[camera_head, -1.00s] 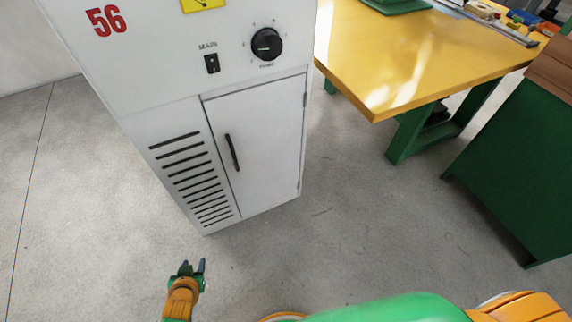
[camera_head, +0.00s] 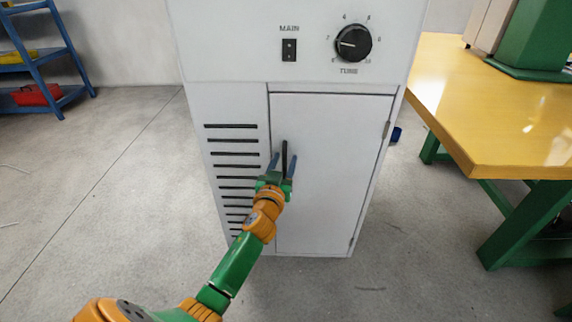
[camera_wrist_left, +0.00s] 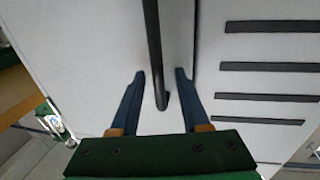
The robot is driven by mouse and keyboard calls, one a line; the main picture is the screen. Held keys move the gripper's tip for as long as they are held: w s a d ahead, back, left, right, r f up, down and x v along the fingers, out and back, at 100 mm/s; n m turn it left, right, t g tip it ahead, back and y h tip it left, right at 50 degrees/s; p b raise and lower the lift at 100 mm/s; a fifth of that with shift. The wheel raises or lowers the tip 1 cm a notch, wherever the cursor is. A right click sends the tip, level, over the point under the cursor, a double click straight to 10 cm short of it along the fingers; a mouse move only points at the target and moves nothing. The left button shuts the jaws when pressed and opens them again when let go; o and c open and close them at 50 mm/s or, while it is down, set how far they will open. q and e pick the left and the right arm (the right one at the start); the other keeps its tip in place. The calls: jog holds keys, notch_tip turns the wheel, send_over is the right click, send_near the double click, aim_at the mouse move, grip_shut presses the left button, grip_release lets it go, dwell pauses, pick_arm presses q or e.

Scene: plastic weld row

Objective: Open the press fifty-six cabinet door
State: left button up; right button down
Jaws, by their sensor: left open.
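The white cabinet (camera_head: 234,108) stands in front of me, with its door (camera_head: 330,160) shut flush in the frame. The door's black vertical bar handle (camera_head: 284,150) is near the door's left edge, and hinges show on the right edge. My left gripper (camera_head: 282,166) is at the handle's lower part. In the left wrist view, its two blue fingers (camera_wrist_left: 158,82) are open, one on each side of the handle (camera_wrist_left: 153,45), with gaps visible. Whether the fingertips reach past the bar in depth is hard to tell. My right gripper is not in view.
A tuning knob (camera_head: 353,43) and a main switch (camera_head: 289,50) sit above the door. A yellow-topped table (camera_head: 500,120) stands to the right, near the hinge side. A blue shelf (camera_head: 70,50) is at the far left. The floor before the door is clear.

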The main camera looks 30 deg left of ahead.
pick_arm(q)
grip_shut()
dwell(1.4)
